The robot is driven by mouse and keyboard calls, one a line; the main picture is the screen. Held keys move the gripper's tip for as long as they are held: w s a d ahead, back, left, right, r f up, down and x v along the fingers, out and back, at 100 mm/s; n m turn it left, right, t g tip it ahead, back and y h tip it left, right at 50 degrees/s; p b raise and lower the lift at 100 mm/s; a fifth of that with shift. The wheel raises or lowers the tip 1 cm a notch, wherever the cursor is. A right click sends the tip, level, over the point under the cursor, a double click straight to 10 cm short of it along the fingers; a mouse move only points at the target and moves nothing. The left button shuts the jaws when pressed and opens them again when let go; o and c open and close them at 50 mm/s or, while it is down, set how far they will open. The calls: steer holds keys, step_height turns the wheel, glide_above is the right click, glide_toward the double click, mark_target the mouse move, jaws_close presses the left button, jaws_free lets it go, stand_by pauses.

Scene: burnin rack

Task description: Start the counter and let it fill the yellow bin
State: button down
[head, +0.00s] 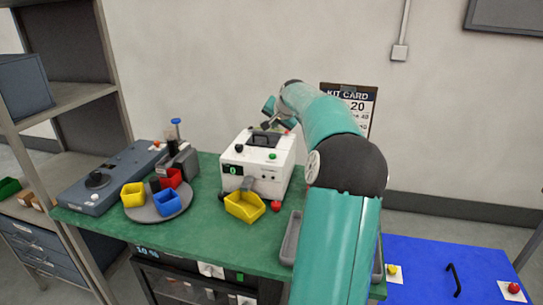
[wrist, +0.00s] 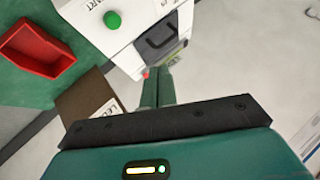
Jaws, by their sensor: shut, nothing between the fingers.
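The white counter (head: 255,165) stands on the green bench, with a handle on top and a small dark display that appears to read 0. Its round green button also shows in the wrist view (wrist: 112,20), beside the printed word START. The yellow bin (head: 245,207) sits at the counter's front, below its chute; I cannot make out anything in it. My gripper (wrist: 158,78) is shut and empty, its fingers pointing toward the counter.
A round turntable (head: 158,212) left of the counter carries yellow, red and blue bins. A small red ball (head: 276,206) is beside the yellow bin. A grey tray (head: 290,238) is partly behind my arm. A blue surface (head: 450,270) is at right.

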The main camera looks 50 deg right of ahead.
mark_target(273, 158)
steer(key=shift+w+a+f, duration=0.1)
steer(key=shift+f, duration=4.25)
steer(key=shift+f, duration=0.15)
steer(key=shift+f, duration=0.25)
steer(key=shift+f, duration=0.5)
steer(key=shift+r, duration=0.9)
steer(key=shift+r, duration=0.1)
steer(key=shift+r, duration=2.45)
